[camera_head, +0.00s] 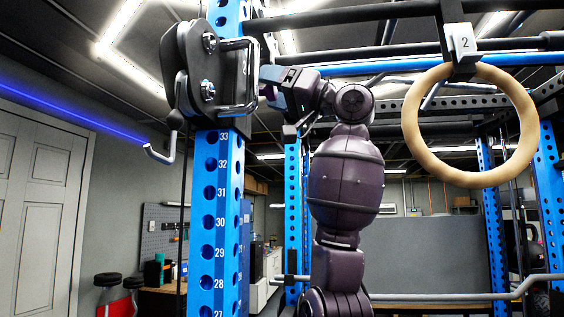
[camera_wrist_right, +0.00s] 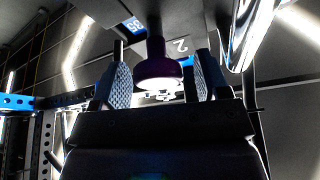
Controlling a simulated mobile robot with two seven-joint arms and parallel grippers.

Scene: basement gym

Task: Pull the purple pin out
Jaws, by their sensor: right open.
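The purple pin (camera_wrist_right: 158,68) shows in the right wrist view as a dark shaft with a wide purple knob, its end face brightly lit. My right gripper (camera_wrist_right: 161,77) is open, with one ridged finger on each side of the knob. A gap shows between the knob and each finger, so it is not gripped. In the head view my right gripper (camera_head: 272,90) reaches to the right side of the black bracket (camera_head: 185,72) on the blue upright (camera_head: 215,220). There the pin is hidden or too small to make out surely. My left gripper is out of view.
A wooden ring (camera_head: 412,135) hangs to the right of my right arm. A metal handle (camera_head: 240,75) sticks out from the bracket close to my gripper. Blue and black rack bars (camera_head: 400,62) cross behind. A hooked rod (camera_head: 160,155) hangs at the left.

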